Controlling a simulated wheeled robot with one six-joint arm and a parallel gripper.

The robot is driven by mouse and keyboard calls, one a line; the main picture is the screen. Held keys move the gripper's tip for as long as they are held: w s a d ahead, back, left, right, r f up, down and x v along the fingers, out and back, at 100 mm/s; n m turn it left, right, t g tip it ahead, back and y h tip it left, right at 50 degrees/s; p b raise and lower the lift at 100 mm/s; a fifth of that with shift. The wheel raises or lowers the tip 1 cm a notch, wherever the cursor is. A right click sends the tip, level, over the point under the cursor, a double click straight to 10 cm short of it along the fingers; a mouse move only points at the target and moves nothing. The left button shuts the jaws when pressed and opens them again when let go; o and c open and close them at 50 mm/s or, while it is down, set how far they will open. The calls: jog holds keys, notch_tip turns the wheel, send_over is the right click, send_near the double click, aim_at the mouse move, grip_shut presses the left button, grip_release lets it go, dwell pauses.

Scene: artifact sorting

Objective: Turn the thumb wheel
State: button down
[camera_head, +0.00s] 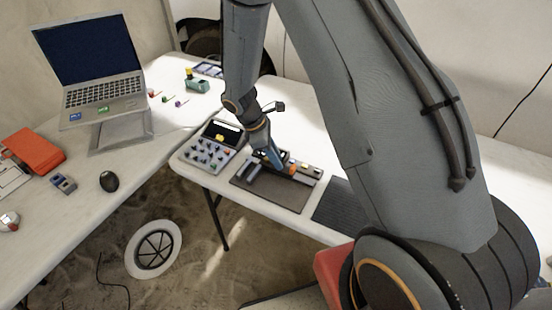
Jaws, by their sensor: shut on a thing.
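My gripper (277,164) points down over a dark mat (301,196) on the white table, at a small metal and black device (304,170) with orange parts. Its jaws are shut on a part at the left end of this device, which looks like the thumb wheel. The fingers and my wrist cover most of that part, so its shape and turn angle cannot be made out.
A control box (211,152) with knobs and a small screen stands left of the mat. A dark ribbed pad (338,205) lies to the right. A laptop (100,92) on a stand, a mouse (109,181) and an orange-red case (34,150) occupy the left table.

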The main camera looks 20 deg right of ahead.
jog(key=c, duration=1.6)
grip_release()
jog(key=shift+s+d, duration=0.1)
jog(key=shift+o, duration=0.2)
jog(key=b+v, duration=0.2)
jog(key=v, duration=0.5)
jog(key=shift+a+r, duration=0.25)
jog(key=shift+r, duration=0.1)
jog(key=s+d+r+m+t+y, duration=0.1)
jog(key=s+r+m+y, duration=0.1)
jog(key=s+r+m, duration=0.3)
jog(key=s+d+r+m+t+y, duration=0.1)
jog(key=s+d+r+m+y, duration=0.1)
jog(key=s+r+m, duration=0.3)
jog(key=s+m, duration=0.4)
jog(key=s, duration=0.2)
jog(key=shift+d+m+t, duration=0.2)
jog(key=shift+m+t, duration=0.1)
jog(key=shift+m, duration=0.1)
